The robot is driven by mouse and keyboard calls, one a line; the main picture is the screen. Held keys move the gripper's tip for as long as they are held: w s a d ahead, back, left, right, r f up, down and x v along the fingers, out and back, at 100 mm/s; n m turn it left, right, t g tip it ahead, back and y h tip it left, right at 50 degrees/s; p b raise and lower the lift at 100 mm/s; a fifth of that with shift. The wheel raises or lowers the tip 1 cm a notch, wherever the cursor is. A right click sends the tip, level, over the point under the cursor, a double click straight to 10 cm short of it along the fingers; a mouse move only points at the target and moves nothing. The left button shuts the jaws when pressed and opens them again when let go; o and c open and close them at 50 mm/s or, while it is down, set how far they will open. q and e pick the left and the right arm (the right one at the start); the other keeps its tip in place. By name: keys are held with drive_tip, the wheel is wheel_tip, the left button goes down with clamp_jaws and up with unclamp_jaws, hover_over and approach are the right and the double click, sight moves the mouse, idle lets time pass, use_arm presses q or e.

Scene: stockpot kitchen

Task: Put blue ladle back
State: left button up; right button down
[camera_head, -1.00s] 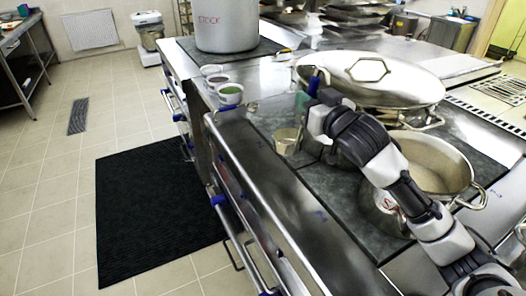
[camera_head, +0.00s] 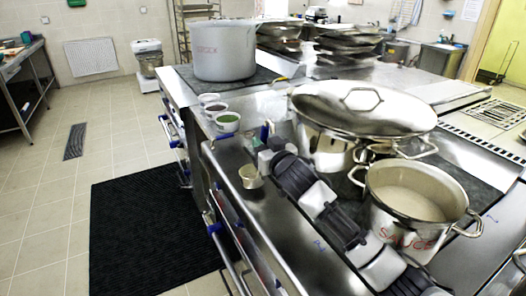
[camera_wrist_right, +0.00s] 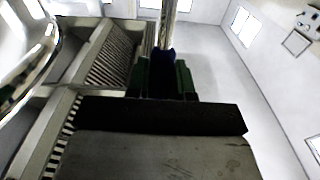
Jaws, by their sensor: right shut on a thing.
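The blue ladle (camera_head: 250,177) hangs with its metal cup down, at the counter's front edge in the head view; its blue grip (camera_head: 265,133) shows above my gripper. My right gripper (camera_head: 268,150) is shut on the ladle, left of the big lidded pot. In the right wrist view, the dark blue grip (camera_wrist_right: 165,62) sits between the fingers, with the metal shaft (camera_wrist_right: 168,24) running up from it. My left gripper is not in view.
A large lidded pot (camera_head: 362,104) and an open pot marked SAUCE (camera_head: 412,232) stand right of my arm. A stockpot (camera_head: 223,52) stands at the far left. Small bowls, one with green contents (camera_head: 227,123), line the counter edge. The floor has a black mat (camera_head: 150,235).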

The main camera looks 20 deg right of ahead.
wheel_tip(320, 180, down, 2)
drive_tip(key=shift+f, duration=0.15)
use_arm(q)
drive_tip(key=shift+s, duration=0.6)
use_arm(e)
drive_tip(key=shift+f, duration=0.2)
drive_tip(key=c, duration=1)
unclamp_jaws()
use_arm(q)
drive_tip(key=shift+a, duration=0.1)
